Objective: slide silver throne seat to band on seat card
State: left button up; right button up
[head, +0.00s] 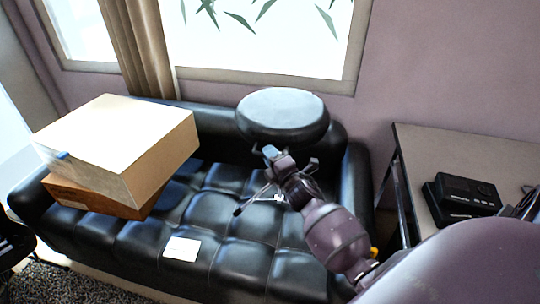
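The throne (283,112) has a round, dark grey padded seat with a pale top sheen, and stands on the black sofa in the middle of the head view. Its thin legs (250,199) spread on the cushions below. My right gripper (272,155) reaches in from the lower right, just under the seat at the throne's post. My gripper and wrist hide most of the post, so I cannot tell whether the fingers are closed on it. A small white card (181,249) lies flat on the front of the sofa, left of the throne. My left gripper is not in view.
The black tufted sofa (240,255) fills the middle. A large pale box (120,140) rests on a brown box (95,198) at its left. A table (440,160) with a black device (466,192) stands at the right. The window and wall are behind.

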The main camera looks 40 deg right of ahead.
grip_shut()
